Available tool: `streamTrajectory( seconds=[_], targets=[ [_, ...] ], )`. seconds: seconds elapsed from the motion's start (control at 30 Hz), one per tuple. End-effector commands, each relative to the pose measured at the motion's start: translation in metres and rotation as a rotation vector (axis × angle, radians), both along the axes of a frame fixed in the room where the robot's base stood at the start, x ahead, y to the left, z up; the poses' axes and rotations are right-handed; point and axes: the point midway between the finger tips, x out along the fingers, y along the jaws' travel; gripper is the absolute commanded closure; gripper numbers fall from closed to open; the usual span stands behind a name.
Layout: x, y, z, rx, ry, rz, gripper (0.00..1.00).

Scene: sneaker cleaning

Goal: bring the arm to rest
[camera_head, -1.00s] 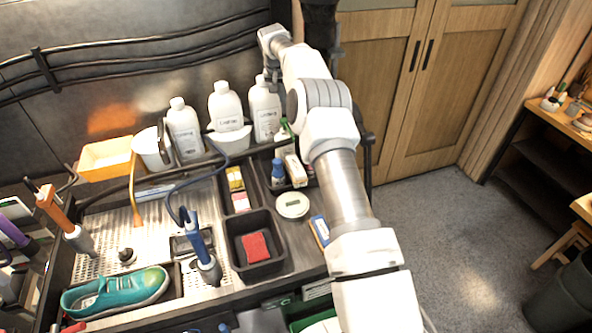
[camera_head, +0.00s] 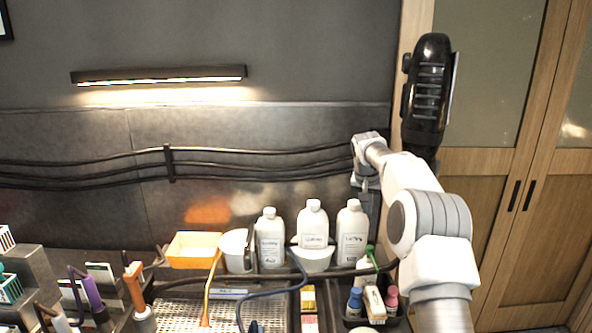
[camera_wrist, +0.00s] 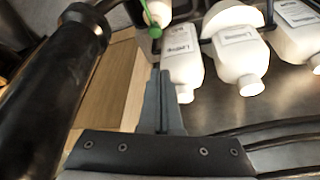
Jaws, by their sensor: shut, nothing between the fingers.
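My gripper (camera_head: 367,190) hangs at the end of my white arm, just above and behind the rightmost white bottle (camera_head: 351,235). In the wrist view its grey fingers (camera_wrist: 160,90) are together with nothing between them. They point toward a white bottle (camera_wrist: 183,60) with a green-topped bottle (camera_wrist: 155,14) near their tips. I cannot tell the exact gap, but no contact shows. My arm reaches up from the lower right of the head view, bent at the elbow.
A black cylindrical device (camera_head: 429,95) stands right of my gripper and looms large in the wrist view (camera_wrist: 50,95). Other white bottles (camera_head: 313,225), an orange bin (camera_head: 193,250) and a white tub (camera_head: 235,250) line the bench's back. Cables (camera_head: 265,160) run along the wall.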

Motion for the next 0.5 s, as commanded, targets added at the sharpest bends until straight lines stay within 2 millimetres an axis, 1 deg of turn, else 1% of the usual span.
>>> streamTrajectory(
  seconds=[0.03,0.17,0.2,0.27,0.37,0.47,0.5],
  targets=[
    [-0.011,0.007,0.015,-0.007,-0.005,0.023,1.00],
    [-0.041,0.021,0.045,-0.020,-0.005,0.075,1.00],
    [-0.051,0.025,0.054,-0.024,-0.006,0.090,1.00],
    [-0.066,0.030,0.065,-0.029,-0.009,0.113,1.00],
    [-0.096,0.038,0.082,-0.037,-0.009,0.146,1.00],
    [-0.126,0.045,0.096,-0.045,-0.013,0.177,1.00],
    [-0.139,0.047,0.100,-0.047,-0.013,0.188,1.00]
  ],
)
